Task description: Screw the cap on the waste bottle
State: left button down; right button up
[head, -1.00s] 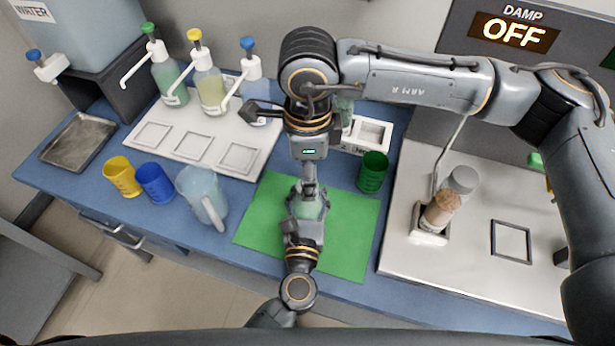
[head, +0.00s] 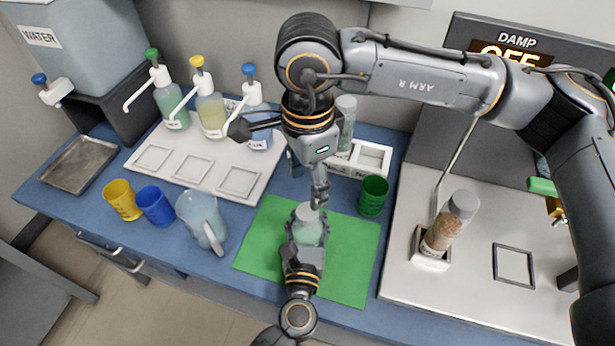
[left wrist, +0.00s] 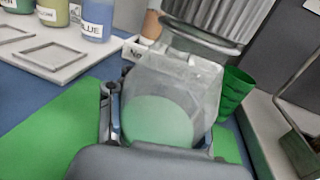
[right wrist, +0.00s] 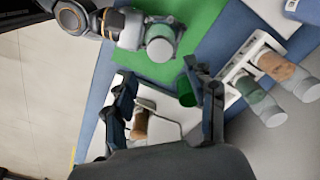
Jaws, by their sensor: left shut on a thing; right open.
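The waste bottle (head: 307,232), clear with pale green contents, stands upright on the green mat (head: 350,262). A pale grey cap (head: 306,211) sits on its top; I cannot tell how tight it is. The left wrist view shows the bottle body (left wrist: 160,105) close up, with the ribbed cap (left wrist: 215,22) above it. My left gripper (head: 305,243) is shut around the bottle's body from the front. My right gripper (head: 320,196) is above and just right of the cap, apart from it. Its fingers are spread and empty in the right wrist view (right wrist: 165,105).
A green cup (head: 373,196) stands right of the mat, and a jug (head: 201,222) stands left. A white rack (head: 372,158) with capped bottles is behind. A brown-filled bottle (head: 448,228) stands on the right-hand plate. The mat's right part is clear.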

aim_at(308, 211)
jog(key=shift+f, duration=4)
grip_shut()
jog(key=shift+o, duration=0.5)
grip_release()
